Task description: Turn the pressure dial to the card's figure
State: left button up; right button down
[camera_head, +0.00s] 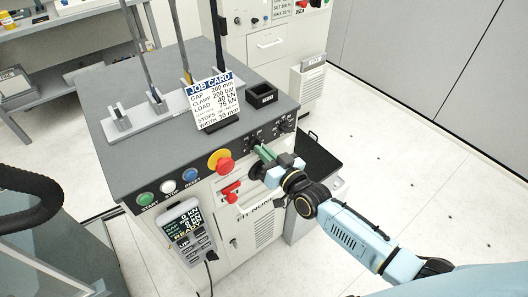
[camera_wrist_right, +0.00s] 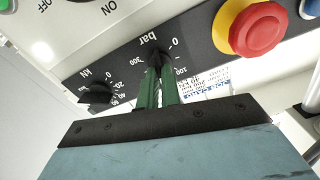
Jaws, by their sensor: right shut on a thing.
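The pressure dial (camera_wrist_right: 161,60) is a small black knob on the dark front strip, marked "bar" with figures around it. My right gripper (camera_wrist_right: 158,88) has its green fingers shut on this knob; in the head view the gripper (camera_head: 264,153) reaches the console's front edge from the lower right. The fingers hide much of the dial's scale, and I cannot tell where its pointer stands. The job card (camera_head: 211,101) stands upright on the grey console top and reads "CLAMP 200 bar" among other lines. My left gripper is out of view.
A red emergency button on yellow (camera_head: 220,161) sits left of the dial. A kN knob (camera_wrist_right: 97,94) is beside it. Green, white and blue buttons and a readout pendant (camera_head: 187,232) are further left. A small black box (camera_head: 262,96) stands behind. The floor at right is clear.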

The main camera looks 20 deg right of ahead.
jog(key=m, duration=0.5)
jog(key=shift+b, duration=0.3)
dwell(0.4)
jog(key=c, duration=1.6)
grip_release()
jog(key=shift+s, duration=0.1)
jog(key=v, duration=1.3)
jog(key=shift+s, duration=0.1)
